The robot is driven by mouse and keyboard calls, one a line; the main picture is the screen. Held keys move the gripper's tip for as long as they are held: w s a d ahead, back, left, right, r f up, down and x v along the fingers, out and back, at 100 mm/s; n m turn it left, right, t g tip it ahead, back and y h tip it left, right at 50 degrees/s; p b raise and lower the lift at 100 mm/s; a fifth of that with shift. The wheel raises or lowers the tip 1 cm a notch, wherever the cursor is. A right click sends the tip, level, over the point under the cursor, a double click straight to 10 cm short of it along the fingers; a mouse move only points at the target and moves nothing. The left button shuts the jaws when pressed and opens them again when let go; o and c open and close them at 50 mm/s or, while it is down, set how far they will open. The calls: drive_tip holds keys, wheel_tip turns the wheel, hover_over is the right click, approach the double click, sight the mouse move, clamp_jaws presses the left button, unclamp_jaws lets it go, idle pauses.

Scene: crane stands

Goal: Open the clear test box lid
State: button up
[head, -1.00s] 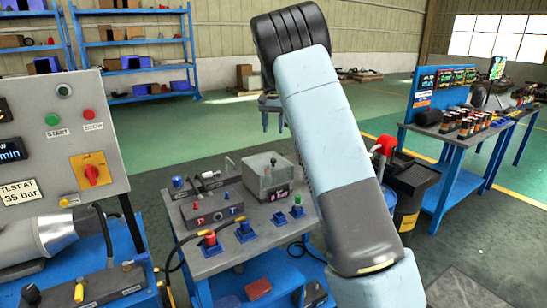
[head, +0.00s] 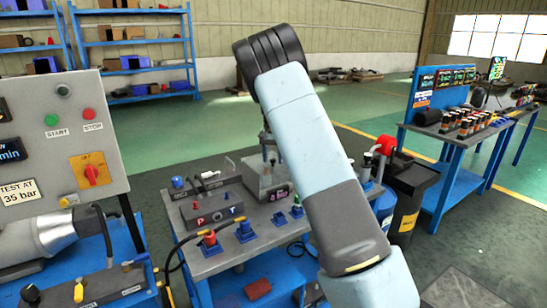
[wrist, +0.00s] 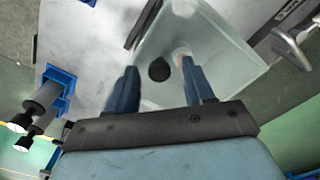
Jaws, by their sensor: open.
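The clear test box (head: 258,180) stands on the grey bench top, with a pink-lit display on its front. Its see-through lid (wrist: 222,52) looks shut, and a dark round knob (wrist: 159,70) shows on it in the wrist view. My gripper (wrist: 159,64) is open and empty, with its two blue fingers pointing at the lid. The knob appears between the fingertips there; I cannot tell how far below them it is. In the head view my gripper (head: 268,158) is over the box, partly hidden behind my arm.
A grey block with ports (head: 213,212) and red and blue connectors (head: 245,230) stand at the bench front. A control panel (head: 75,140) rises at left. A black and yellow bin (head: 408,200) stands right of the bench.

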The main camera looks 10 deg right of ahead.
clamp_jaws()
idle(0.5)
